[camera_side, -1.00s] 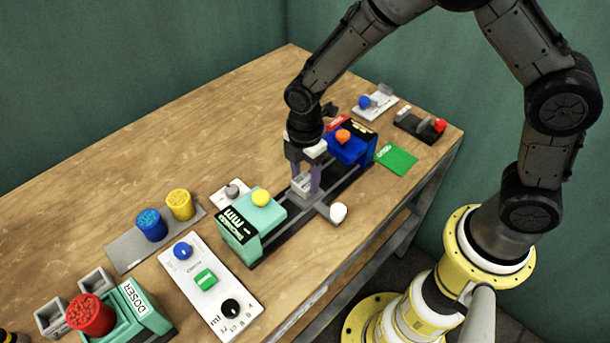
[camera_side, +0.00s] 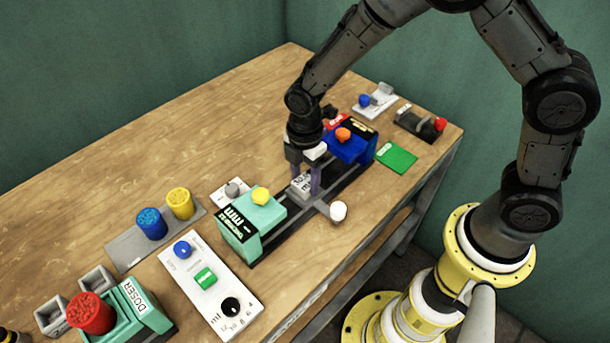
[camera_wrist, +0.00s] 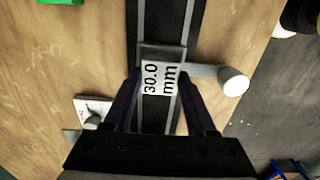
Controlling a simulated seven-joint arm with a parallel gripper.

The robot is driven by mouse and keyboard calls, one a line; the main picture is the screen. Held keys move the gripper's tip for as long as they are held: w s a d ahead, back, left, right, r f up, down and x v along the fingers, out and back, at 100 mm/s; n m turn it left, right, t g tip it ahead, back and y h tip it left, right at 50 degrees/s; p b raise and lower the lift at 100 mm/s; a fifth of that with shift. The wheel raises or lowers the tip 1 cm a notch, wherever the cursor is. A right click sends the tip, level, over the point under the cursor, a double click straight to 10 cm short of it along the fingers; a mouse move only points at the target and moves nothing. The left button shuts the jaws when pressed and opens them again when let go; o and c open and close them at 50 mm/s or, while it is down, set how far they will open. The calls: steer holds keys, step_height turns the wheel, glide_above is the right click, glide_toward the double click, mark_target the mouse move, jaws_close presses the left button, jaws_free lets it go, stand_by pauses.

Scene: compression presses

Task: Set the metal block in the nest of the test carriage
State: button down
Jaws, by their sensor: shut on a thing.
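A pale metal block (camera_side: 302,183) marked "30.0 mm" is between the fingers of my gripper (camera_side: 307,184). In the wrist view the block (camera_wrist: 154,80) lies label-up between the two dark fingertips (camera_wrist: 160,77), which are shut on it. The test carriage (camera_wrist: 162,50) is on the dark rails directly under the block, and its grey arm ends in a white knob (camera_side: 338,211). The block is over or in the carriage's nest. The fingers and block hide the nest floor, so I cannot tell whether it is fully seated.
A teal press (camera_side: 252,222) with a yellow knob stands at the near end of the rails. A blue press (camera_side: 349,150) with an orange knob stands close behind my gripper. A control panel (camera_side: 210,287) and doser (camera_side: 130,310) are front left.

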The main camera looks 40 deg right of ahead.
steer(key=shift+f, duration=0.25)
steer(key=shift+c, duration=0.6)
jaws_free()
steer(key=d+r+m+t, duration=0.1)
steer(key=d+r+t, duration=0.15)
steer(key=r, duration=1.75)
steer(key=s+d+r+m+t, duration=0.2)
steer(key=s+d+r+m, duration=0.2)
steer(key=s+d+r, duration=0.25)
steer(key=s+d+f+m, duration=0.1)
steer(key=s+m, duration=0.5)
steer(key=s, duration=0.1)
steer(key=s+d+f+m+t, duration=0.1)
steer(key=s+d+m, duration=0.1)
steer(key=s+m, duration=0.5)
steer(key=shift+d, duration=0.25)
